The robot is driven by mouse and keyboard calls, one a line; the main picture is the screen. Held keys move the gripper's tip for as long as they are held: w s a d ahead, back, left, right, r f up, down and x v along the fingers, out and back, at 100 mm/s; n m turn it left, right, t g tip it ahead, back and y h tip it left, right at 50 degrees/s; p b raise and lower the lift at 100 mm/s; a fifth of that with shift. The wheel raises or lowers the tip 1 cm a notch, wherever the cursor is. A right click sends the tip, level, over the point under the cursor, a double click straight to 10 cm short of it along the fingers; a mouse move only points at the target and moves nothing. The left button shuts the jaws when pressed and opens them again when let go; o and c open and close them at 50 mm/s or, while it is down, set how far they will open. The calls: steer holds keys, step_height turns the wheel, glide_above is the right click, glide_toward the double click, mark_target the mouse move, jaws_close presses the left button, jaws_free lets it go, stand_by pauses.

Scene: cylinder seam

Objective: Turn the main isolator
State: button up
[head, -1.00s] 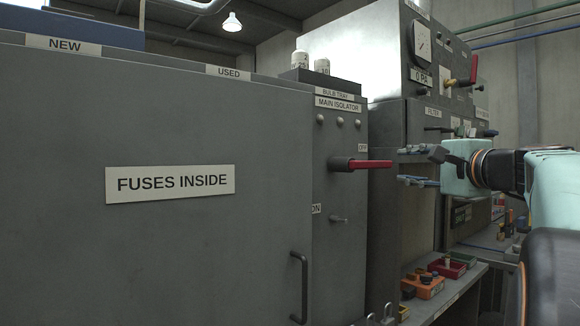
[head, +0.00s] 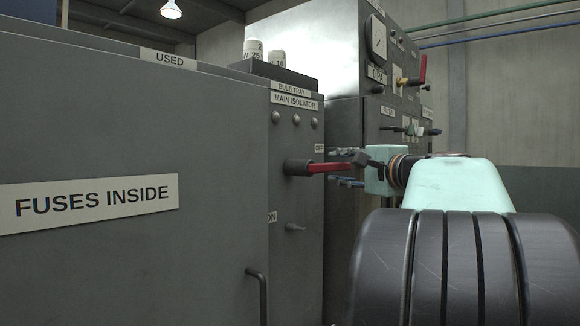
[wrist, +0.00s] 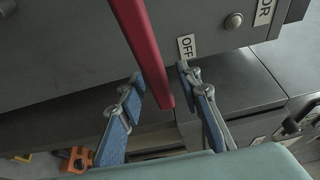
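The main isolator is a grey panel (head: 297,230) with a red handle (head: 328,167) on a dark hub. The handle points right, roughly level, at the "OFF" label (wrist: 187,46). My gripper (head: 338,167) is at the handle's free end, one finger above it and one below in the head view. In the wrist view the red handle (wrist: 147,45) runs between the two blue fingers of my gripper (wrist: 160,76). The fingers are open, with a gap on the right side; contact on the left side is unclear.
A grey "FUSES INSIDE" cabinet door (head: 120,120) with a bar handle (head: 258,293) fills the left. A taller cabinet with a gauge (head: 377,40) stands behind. An orange item (wrist: 78,158) lies lower left in the wrist view.

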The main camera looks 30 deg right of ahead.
steer(key=shift+s, duration=0.1)
jaws_close()
stand_by(0.4)
steer(key=s+a+f+m+g+y+p, duration=0.3)
steer(key=a+f+m+p, duration=0.5)
steer(key=p, duration=0.6)
steer(key=shift+f+m+g+y, duration=0.5)
steer(key=shift+f+m+g, duration=0.65)
steer(key=shift+m, duration=0.55)
steer(key=shift+s+f, duration=0.1)
steer(key=shift+f, duration=0.1)
